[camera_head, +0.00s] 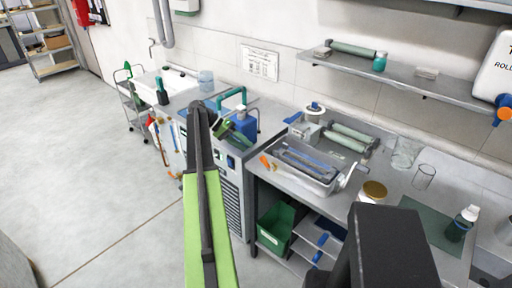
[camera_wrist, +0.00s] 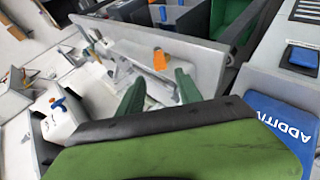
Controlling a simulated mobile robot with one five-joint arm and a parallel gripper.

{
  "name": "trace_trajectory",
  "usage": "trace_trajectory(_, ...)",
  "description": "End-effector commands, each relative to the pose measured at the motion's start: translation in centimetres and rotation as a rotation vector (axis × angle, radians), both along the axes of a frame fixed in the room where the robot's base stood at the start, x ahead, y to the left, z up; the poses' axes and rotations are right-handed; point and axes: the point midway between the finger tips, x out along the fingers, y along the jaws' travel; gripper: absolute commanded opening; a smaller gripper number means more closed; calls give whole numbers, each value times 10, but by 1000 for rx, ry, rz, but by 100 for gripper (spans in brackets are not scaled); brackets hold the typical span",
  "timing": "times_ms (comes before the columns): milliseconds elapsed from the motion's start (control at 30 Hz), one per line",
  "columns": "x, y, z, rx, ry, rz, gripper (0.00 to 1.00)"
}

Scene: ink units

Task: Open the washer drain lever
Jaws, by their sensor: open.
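The washer is a grey metal tray (camera_head: 302,174) on the bench, right of my arm, with blue-grey bars inside. A small orange lever (camera_head: 267,162) sits at its left end. In the wrist view the same orange lever (camera_wrist: 159,60) stands against the long pale wall of the washer (camera_wrist: 205,60). My gripper (camera_head: 238,131) is left of and behind the lever in the head view. In the wrist view its two green fingers (camera_wrist: 158,88) are spread, with the lever beyond and between their tips. Nothing is held; the lever looks apart from the fingers.
A blue container (camera_head: 243,120) stands on the unit close to my gripper. A blue panel with white letters (camera_wrist: 290,125) is at the right of the wrist view. Green rollers (camera_head: 350,138) lie behind the washer, and a jar (camera_head: 373,192) stands to its right.

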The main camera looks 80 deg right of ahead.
Motion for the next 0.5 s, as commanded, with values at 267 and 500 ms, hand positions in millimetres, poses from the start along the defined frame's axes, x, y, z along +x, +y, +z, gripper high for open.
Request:
trace_trajectory(267,45,-1,38,0,-1,2,42)
trace_trajectory(500,51,0,39,0,0,-1,42)
